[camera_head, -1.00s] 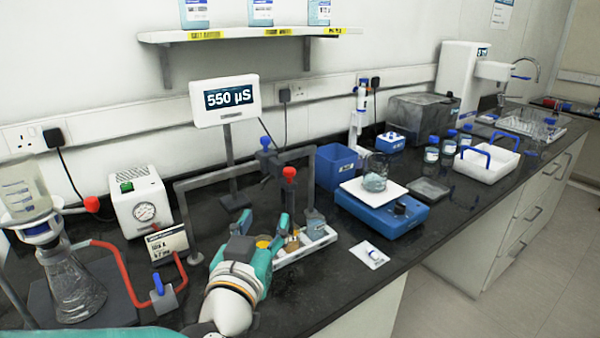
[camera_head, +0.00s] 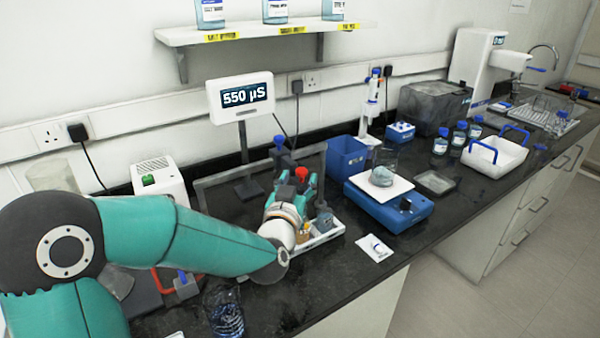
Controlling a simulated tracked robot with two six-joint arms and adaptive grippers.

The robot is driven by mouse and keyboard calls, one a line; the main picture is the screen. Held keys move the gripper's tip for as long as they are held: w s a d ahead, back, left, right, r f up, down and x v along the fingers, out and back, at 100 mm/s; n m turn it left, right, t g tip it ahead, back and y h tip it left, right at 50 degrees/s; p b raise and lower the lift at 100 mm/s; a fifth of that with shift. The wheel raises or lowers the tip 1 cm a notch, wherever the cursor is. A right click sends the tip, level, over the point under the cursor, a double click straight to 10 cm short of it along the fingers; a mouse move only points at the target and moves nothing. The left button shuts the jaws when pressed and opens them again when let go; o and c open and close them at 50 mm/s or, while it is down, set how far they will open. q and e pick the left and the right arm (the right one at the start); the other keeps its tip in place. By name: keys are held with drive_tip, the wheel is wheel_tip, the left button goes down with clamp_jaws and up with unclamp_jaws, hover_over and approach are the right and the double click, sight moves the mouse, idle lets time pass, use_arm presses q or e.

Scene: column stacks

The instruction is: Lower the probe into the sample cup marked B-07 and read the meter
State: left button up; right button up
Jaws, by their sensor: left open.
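The meter (camera_head: 240,96) stands on a post and its screen reads 550 µS. A red-topped probe (camera_head: 301,173) and a blue-topped probe (camera_head: 280,148) hang at a grey frame behind a white tray (camera_head: 322,238). In the tray stand small cups; a grey-blue one (camera_head: 323,221) shows at the right and a yellowish one (camera_head: 303,234) is partly hidden by my wrist. No B-07 mark can be read. My left gripper (camera_head: 293,187) is open, its teal fingers at either side of the red-topped probe; contact cannot be told. My right gripper is not in view.
A glass (camera_head: 224,312) stands near the front edge below my arm. A packet (camera_head: 375,248) lies on the bench (camera_head: 330,280).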

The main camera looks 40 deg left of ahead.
use_arm(q)
drive_tip(key=shift+x, duration=0.9)
drive_tip(key=shift+c, duration=0.2)
clamp_jaws()
